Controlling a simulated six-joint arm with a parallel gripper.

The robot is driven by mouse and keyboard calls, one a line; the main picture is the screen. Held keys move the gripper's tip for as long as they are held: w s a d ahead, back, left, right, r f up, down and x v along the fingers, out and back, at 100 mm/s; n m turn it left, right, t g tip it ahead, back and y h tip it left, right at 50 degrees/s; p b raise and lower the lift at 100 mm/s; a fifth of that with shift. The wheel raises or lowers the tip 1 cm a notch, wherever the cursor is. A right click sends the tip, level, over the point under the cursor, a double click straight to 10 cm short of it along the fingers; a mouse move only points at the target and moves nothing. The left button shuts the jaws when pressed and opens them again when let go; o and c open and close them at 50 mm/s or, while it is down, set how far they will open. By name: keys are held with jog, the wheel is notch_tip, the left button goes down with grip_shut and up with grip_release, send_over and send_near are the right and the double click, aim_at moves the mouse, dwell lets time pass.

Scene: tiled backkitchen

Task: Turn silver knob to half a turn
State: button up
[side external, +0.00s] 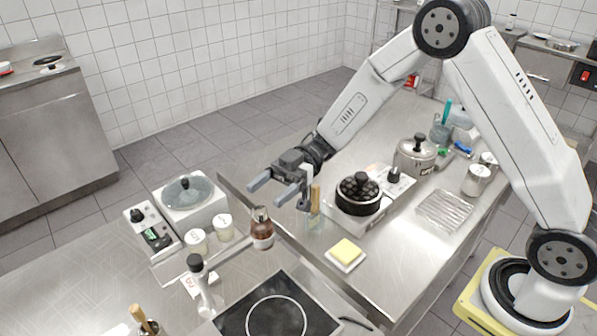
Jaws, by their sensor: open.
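My gripper (270,190) is in the middle of the side external view, above the steel counter, with its two dark fingers apart and nothing seen between them. A small dark-topped knob (394,174) stands at the right end of a hot plate, right of my gripper and apart from it. Another dark knob (137,215) is on the front panel of a white appliance (190,205) at the left, also apart from my gripper. I cannot tell which knob is the silver one; no knob is clearly silver at this size.
A lidded steel pot (415,155), a brown bottle (262,228), jars (223,227) and a yellow block on a white dish (346,252) stand around. A black cooktop (275,312) is in front.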

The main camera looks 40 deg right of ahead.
aim_at(255, 216)
jog(key=f, duration=0.3)
jog(key=shift+a, duration=0.25)
jog(key=a, duration=0.3)
jog(key=shift+s, duration=0.35)
jog(key=shift+s+a, duration=0.15)
jog(key=shift+a, duration=0.55)
grip_shut()
